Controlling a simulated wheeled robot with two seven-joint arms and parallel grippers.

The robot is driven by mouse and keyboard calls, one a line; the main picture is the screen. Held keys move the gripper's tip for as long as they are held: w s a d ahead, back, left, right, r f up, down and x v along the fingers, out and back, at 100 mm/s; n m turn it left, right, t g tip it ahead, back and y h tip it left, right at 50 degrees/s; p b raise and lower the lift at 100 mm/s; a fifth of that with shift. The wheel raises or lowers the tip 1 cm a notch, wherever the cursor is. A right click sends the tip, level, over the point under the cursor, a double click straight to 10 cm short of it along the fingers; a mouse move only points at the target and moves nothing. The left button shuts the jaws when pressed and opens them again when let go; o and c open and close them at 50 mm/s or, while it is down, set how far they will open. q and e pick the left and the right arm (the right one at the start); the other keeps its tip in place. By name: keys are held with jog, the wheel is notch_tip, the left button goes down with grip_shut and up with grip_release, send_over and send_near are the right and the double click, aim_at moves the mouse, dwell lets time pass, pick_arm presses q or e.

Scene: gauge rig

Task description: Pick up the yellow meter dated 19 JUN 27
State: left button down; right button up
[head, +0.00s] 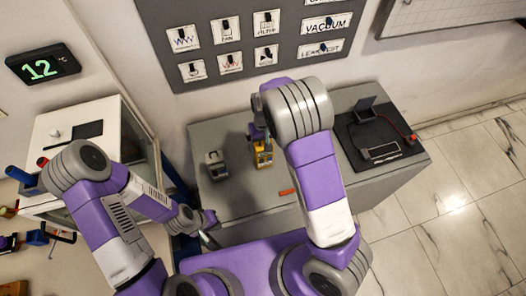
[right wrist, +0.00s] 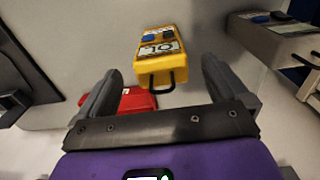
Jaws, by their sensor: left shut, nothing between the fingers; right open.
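The yellow meter (head: 264,154) stands on the grey bench top, below my right forearm in the head view. In the right wrist view the yellow meter (right wrist: 159,62) shows a display, blue and dark parts on top and a black handle. Its date cannot be read. My right gripper (right wrist: 160,72) is open, with its fingers apart on either side of the view and the meter beyond and between them, not gripped. The right gripper is mostly hidden in the head view. My left gripper (head: 208,222) is shut and empty, low at the bench's left front.
A grey meter (head: 216,164) stands left of the yellow one; it also shows in the right wrist view (right wrist: 272,36). A red object (head: 287,192) lies nearer the front. A black mat (head: 366,130) with a device is on the right. A white cabinet (head: 92,110) stands left.

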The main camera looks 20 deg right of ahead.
jog(key=shift+w+f, duration=0.25)
jog(key=shift+f, duration=1)
jog(key=shift+w+f, duration=0.2)
jog(key=shift+f, duration=1.05)
jog(key=c, duration=1.6)
